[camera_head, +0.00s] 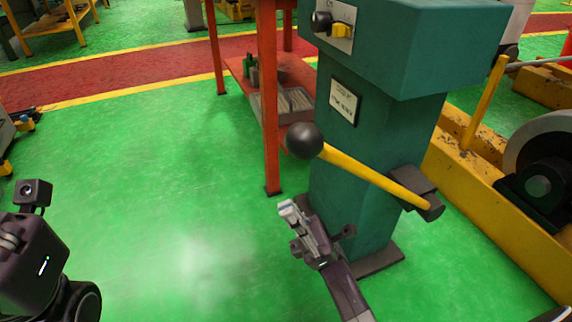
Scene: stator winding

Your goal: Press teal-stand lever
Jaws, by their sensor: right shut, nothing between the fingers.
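The teal stand (372,160) rises right of the centre. Its lever is a yellow rod (365,174) with a black ball knob (304,140) at its left end and a dark pivot block at its right end on the stand. The lever slopes gently, knob end higher. My right gripper (288,208) is shut and empty, below the knob in the picture and apart from it. My left arm shows at the lower left edge, but its fingers are not in view.
A red-orange shelf frame (270,110) stands just left of and behind the stand. A yellow beam frame (490,195) with a large grey roller lies to the right. A switch panel (334,25) is on the stand's upper part. Green floor (150,190) is clear on the left.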

